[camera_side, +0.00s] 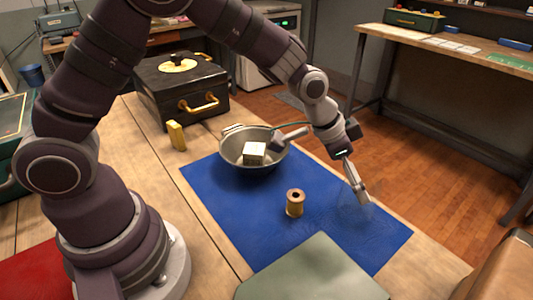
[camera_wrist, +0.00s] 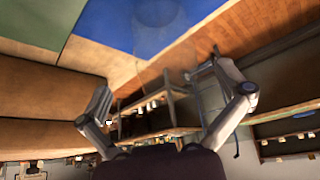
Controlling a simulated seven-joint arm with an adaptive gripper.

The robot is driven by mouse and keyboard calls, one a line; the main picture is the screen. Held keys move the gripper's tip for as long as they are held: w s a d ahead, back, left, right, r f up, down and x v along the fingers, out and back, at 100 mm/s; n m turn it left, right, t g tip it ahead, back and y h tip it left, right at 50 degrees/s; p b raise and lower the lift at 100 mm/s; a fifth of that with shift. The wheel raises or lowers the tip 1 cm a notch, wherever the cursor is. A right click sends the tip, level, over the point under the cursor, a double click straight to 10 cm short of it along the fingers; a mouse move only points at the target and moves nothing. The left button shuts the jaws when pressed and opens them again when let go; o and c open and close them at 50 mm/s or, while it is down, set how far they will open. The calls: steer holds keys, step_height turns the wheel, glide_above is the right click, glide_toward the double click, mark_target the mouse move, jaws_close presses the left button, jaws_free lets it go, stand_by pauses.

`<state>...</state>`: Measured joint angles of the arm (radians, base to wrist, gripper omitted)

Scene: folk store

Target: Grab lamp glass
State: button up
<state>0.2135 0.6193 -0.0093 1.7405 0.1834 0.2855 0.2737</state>
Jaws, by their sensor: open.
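A faint, clear shape that looks like the lamp glass (camera_side: 374,209) stands on the right part of the blue mat (camera_side: 245,205), close to the mat's edge. It is nearly invisible, so its outline is hard to tell. My gripper (camera_side: 362,195) is low over that part of the mat, its fingers right beside the glass. In the wrist view my gripper (camera_wrist: 163,88) has its two fingers wide apart with nothing held. A faint see-through form, probably the same glass (camera_wrist: 160,62), shows ahead between them. I cannot tell whether a finger touches it.
A wooden spool (camera_side: 295,203) stands mid-mat. A metal pan (camera_side: 235,160) with a pale block (camera_side: 254,153) is behind it. A yellow block (camera_side: 176,135) and a black box (camera_side: 180,88) stand farther back. A grey-green sheet (camera_side: 312,275) lies in front.

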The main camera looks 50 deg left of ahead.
steer(key=x, duration=0.5)
steer(key=shift+w+a+f, duration=0.1)
steer(key=shift+w+a, duration=0.05)
steer(key=shift+a, duration=0.05)
steer(key=shift+c, duration=0.3)
steer(key=c, duration=1.2)
